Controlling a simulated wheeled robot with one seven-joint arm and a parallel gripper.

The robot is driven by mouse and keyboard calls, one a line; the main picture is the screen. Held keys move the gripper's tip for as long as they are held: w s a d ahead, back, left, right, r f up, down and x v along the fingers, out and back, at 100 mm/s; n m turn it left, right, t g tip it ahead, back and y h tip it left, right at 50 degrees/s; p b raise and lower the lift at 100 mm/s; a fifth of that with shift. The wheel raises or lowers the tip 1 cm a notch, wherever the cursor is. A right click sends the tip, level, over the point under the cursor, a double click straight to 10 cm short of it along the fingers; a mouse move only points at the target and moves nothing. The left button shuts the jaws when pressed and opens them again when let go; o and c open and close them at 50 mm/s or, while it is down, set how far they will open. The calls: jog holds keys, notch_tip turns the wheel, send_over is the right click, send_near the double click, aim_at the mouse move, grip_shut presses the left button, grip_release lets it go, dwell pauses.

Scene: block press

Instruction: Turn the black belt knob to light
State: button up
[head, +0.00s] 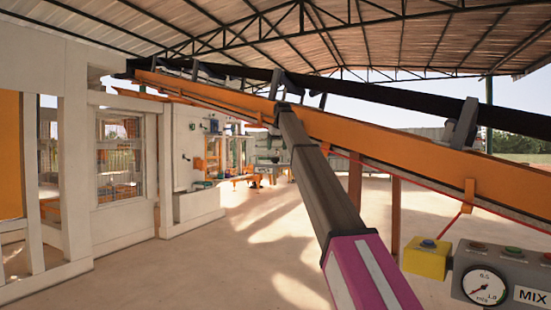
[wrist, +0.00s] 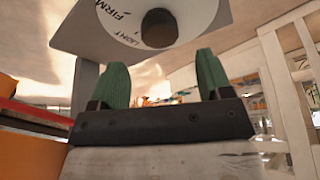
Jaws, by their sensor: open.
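In the wrist view the black knob (wrist: 158,28) sits at the centre of a round white dial (wrist: 198,14) on a grey plate (wrist: 80,28). FIRM and LIGHT are printed on the dial to the left of the knob. Where the knob points is not clear. My gripper (wrist: 163,70) is open, with two green fingers spread apart and nothing between them. The knob appears just above the gap between the fingertips, and no contact shows. In the head view I cannot make out the knob or my gripper at the far end of my arm.
An orange conveyor with a black belt (head: 385,103) slopes across the head view, behind my arm. A control panel (head: 505,258) with a gauge (head: 484,287) and a yellow button box (head: 426,257) stand at lower right. A pale wall with a window (head: 118,158) is left. Open floor (head: 190,265) lies between.

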aim_at(275, 160)
jog(key=x, duration=0.6)
jog(key=shift+r, duration=0.1)
jog(key=c, duration=0.9)
jog(key=m+h, duration=0.1)
jog(key=m, duration=0.1)
jog(key=m+h, duration=0.1)
jog(key=m, duration=0.2)
jog(key=shift+a+t, duration=0.15)
jog(key=shift+t, duration=0.15)
jog(key=m+h, duration=0.1)
jog(key=m, duration=0.1)
jog(key=m+h, duration=0.1)
jog(key=m, duration=0.2)
jog(key=shift+m, duration=0.3)
